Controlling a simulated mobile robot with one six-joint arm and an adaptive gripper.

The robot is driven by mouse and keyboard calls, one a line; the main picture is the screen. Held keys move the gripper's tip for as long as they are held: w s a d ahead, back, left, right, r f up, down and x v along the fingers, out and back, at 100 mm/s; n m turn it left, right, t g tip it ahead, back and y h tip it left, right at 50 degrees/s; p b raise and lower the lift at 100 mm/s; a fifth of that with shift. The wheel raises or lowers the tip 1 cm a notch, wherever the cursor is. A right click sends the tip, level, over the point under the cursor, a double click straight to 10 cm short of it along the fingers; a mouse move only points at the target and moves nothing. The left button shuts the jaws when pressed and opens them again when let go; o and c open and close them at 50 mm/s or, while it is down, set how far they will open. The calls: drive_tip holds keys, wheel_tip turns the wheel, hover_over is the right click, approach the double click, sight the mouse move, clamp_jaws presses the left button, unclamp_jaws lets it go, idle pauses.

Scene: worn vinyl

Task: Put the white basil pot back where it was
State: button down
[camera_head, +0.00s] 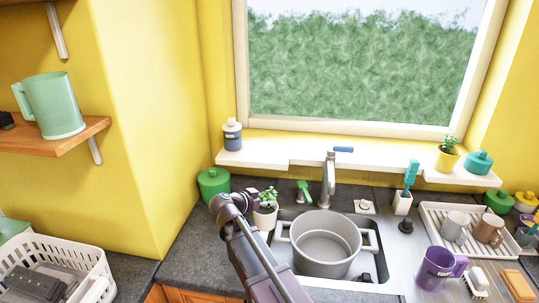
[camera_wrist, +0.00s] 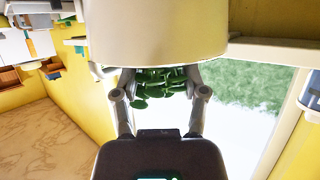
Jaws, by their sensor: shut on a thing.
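The white basil pot (camera_head: 265,217), with green leaves on top, is left of the large grey cooking pot (camera_head: 325,243) in the head view, near the sink's back left corner. My gripper is shut on it; in the head view my arm hides most of the fingers. In the wrist view the pale pot (camera_wrist: 158,35) fills the upper middle, its leaves showing below its edge between the fingers of my gripper (camera_wrist: 158,82). The pot's height above the counter is hard to tell. The white windowsill (camera_head: 290,152) has a bare stretch in its middle.
A dark bottle (camera_head: 232,136) stands at the sill's left end, a yellow plant pot (camera_head: 446,160) and teal pot (camera_head: 479,162) at its right. The faucet (camera_head: 328,180), green canister (camera_head: 213,184) and green brush (camera_head: 304,192) are close by. A dish rack (camera_head: 433,216) is at right.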

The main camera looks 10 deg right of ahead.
drive_tip(key=w+d+r+n+t+y+p, duration=0.1)
drive_tip(key=w+d+r+p, duration=0.3)
drive_tip(key=r+p, duration=0.5)
drive_tip(key=w+d+r+n+t+y+p, duration=0.1)
drive_tip(key=w+d+r+n+p, duration=0.1)
drive_tip(key=w+d+r+p, duration=0.3)
wheel_tip(320, 180, up, 4)
drive_tip(key=w+p, duration=0.1)
drive_tip(key=p, duration=0.2)
drive_tip(key=shift+w+r+t+p, duration=0.25)
drive_tip(key=shift+w+t+p, duration=0.05)
drive_tip(key=shift+t+p, duration=0.1)
drive_tip(key=w+a, duration=0.1)
drive_tip(key=w, duration=0.6)
drive_tip(key=w+a+f+b, duration=0.1)
drive_tip(key=w+a, duration=0.1)
drive_tip(key=w, duration=0.5)
drive_tip(key=shift+w+a+f+b, duration=0.15)
drive_tip(key=shift+a+f+b, duration=0.1)
drive_tip(key=shift+b, duration=0.05)
drive_tip(key=shift+w, duration=0.1)
drive_tip(key=shift+w+a+f+b, duration=0.1)
drive_tip(key=shift+w+f+b, duration=0.15)
drive_tip(key=shift+f+b, duration=0.7)
drive_tip(key=shift+w+a+f+b, duration=0.1)
drive_tip(key=shift+w+f+b, duration=0.15)
drive_tip(key=shift+f+b, duration=0.65)
drive_tip(key=shift+f, duration=0.1)
drive_tip(key=shift+c, duration=0.6)
unclamp_jaws()
